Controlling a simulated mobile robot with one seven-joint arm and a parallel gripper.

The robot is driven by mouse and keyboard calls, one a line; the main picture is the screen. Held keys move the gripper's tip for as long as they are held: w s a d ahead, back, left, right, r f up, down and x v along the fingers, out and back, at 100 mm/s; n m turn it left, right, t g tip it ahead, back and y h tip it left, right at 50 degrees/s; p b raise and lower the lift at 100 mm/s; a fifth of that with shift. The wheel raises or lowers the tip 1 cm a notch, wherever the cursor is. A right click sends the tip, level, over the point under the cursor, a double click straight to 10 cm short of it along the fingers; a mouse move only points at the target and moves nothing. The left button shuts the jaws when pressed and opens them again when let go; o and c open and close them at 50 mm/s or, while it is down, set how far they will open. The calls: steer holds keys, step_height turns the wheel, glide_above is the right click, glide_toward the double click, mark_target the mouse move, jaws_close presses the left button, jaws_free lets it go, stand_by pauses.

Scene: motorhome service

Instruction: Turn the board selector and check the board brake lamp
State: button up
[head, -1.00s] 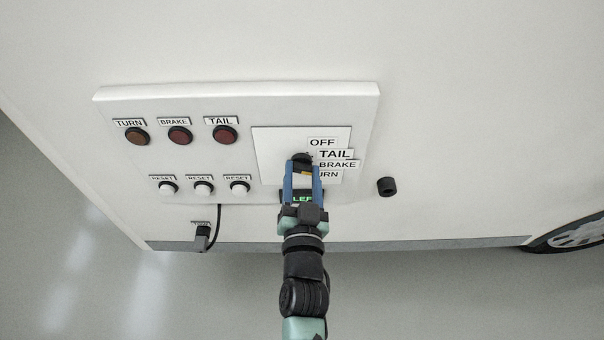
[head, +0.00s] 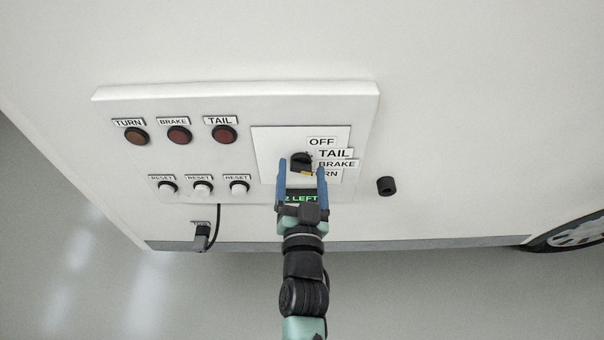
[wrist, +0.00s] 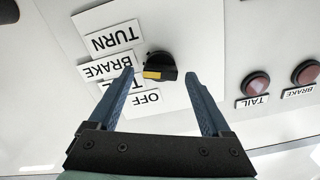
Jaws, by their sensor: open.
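The board selector, a black knob (head: 301,158) with a yellow mark, sits on a white plate beside the labels OFF, TAIL, BRAKE and TURN. In the wrist view, the knob (wrist: 163,62) lies between and just beyond my fingertips, with its yellow mark on the label side; I cannot tell exactly which label it points at. My gripper (head: 301,170) is open, its blue fingers apart from the knob on both sides. The brake lamp (head: 179,135) is dark red and looks unlit; it also shows in the wrist view (wrist: 306,73).
The turn lamp (head: 136,136) and tail lamp (head: 224,134) look unlit. White reset buttons (head: 203,189) sit below. A green display (head: 301,198), partly hidden by my gripper, reads "2 LEFT". A black knob-like stub (head: 387,186) sticks out right of the board. A cable plug (head: 201,238) hangs below.

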steer(key=shift+s, duration=0.1)
steer(key=s+b, duration=0.2)
steer(key=s, duration=1)
steer(key=shift+s, duration=0.4)
steer(key=w+a+r+n+t+y+p, duration=0.15)
steer(key=w+r, duration=0.25)
steer(key=r, duration=0.9)
steer(key=w+a+r+n+t, duration=0.1)
steer(key=w+r+n+t, duration=0.2)
steer(key=r, duration=1.1)
steer(key=s+d+r+t, duration=0.1)
steer(key=s+r, duration=0.3)
steer(key=r, duration=0.9)
steer(key=s+d+r+t+h, duration=0.1)
steer(key=s+r+t, duration=0.3)
steer(key=r, duration=0.9)
steer(key=shift+r+p, duration=0.3)
steer(key=shift+p, duration=0.05)
